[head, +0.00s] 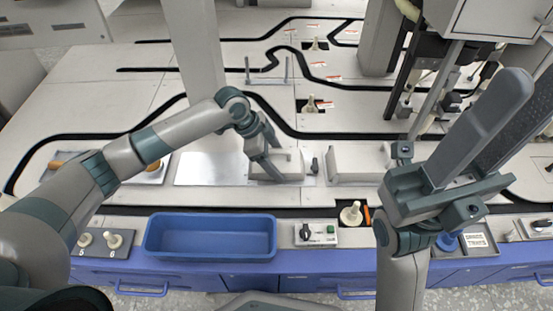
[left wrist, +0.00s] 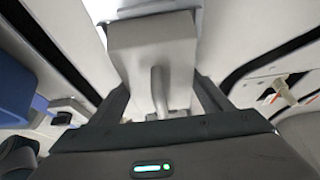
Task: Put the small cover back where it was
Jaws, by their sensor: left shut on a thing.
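My left gripper (head: 268,167) reaches down onto the machine deck and is shut on a small light-grey cover (head: 291,162). In the left wrist view the cover (left wrist: 153,50) is a pale box with a grey bar handle (left wrist: 160,92) between the two fingers of the gripper (left wrist: 162,100). The arm and fingers hide part of the cover in the head view. I cannot tell whether it rests on the deck or hangs just above it. My right gripper (head: 492,125) is raised at the right, its fingers apart and empty, away from the cover.
A bare metal plate (head: 207,170) lies left of the cover. A larger light-grey block (head: 357,160) stands to its right, with a small dark knob (head: 315,165) between. In front are a blue bin (head: 210,255) and a switch box (head: 316,242). A grey column rises behind.

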